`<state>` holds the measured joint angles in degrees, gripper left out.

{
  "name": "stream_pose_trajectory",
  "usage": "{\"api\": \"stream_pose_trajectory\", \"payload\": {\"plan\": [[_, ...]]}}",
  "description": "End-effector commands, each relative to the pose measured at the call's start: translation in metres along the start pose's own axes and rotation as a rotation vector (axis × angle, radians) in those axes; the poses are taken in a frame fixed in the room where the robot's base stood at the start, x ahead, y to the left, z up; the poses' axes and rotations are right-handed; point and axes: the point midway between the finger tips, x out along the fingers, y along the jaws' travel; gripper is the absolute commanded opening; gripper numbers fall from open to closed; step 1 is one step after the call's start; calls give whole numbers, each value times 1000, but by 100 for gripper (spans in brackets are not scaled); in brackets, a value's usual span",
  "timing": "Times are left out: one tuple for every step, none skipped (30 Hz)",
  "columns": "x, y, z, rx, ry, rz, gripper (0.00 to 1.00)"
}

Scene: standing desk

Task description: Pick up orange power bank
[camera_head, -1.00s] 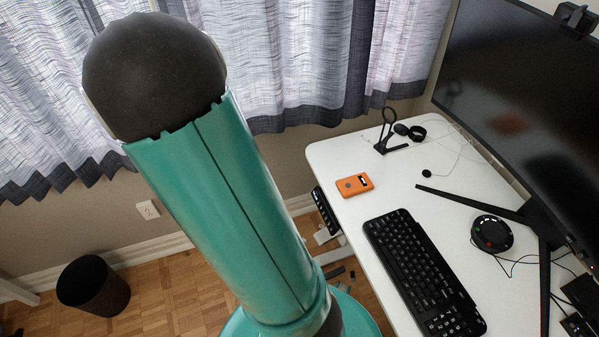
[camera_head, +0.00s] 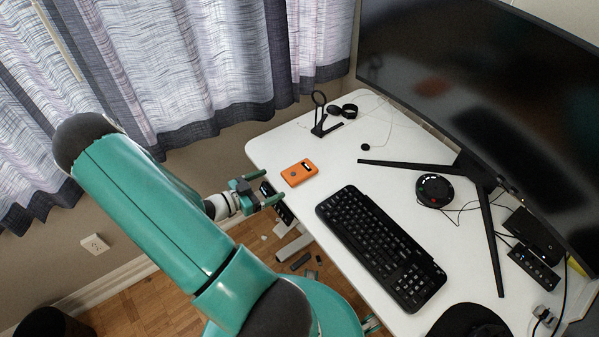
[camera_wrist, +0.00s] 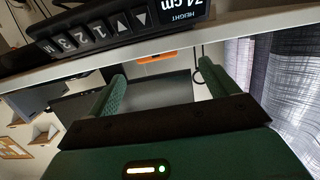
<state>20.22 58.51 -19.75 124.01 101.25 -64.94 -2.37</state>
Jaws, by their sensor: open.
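The orange power bank (camera_head: 299,173) lies flat on the white desk, near its left edge, with a dark round mark and a small dark display on top. In the wrist view only a thin orange strip of it (camera_wrist: 158,56) shows above the desk edge. My gripper (camera_head: 271,192) is open and empty, just left of the desk edge and a short way from the power bank. In the wrist view its two green fingers (camera_wrist: 163,88) are spread, with nothing between them but the desk region beyond.
A height control panel (camera_wrist: 110,30) is on the desk edge close to my gripper. A black keyboard (camera_head: 380,245) lies right of the power bank. A black stand (camera_head: 320,122) is behind it. A monitor (camera_head: 480,90) stands at the right. Bare desk surrounds the power bank.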

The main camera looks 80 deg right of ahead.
Motion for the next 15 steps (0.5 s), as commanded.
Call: {"api": "stream_pose_trajectory", "payload": {"plan": [[11, 1, 0, -1, 0, 2, 86], [17, 1, 0, -1, 0, 3, 86], [24, 1, 0, -1, 0, 2, 86], [28, 1, 0, 0, 0, 2, 86], [32, 0, 0, -1, -1, 0, 86], [37, 0, 0, -1, -2, -1, 86], [39, 0, 0, -1, -2, -1, 86], [41, 0, 0, 0, -2, -1, 86], [43, 0, 0, 0, -2, -1, 86], [45, 0, 0, 0, -2, -2, 86], [47, 1, -1, 0, -2, -2, 86], [51, 2, -1, 0, -1, -1, 86], [55, 2, -2, 0, -1, 0, 86], [59, 3, -3, 0, -1, 0, 86], [66, 5, -4, -1, -2, 1, 86]]}}
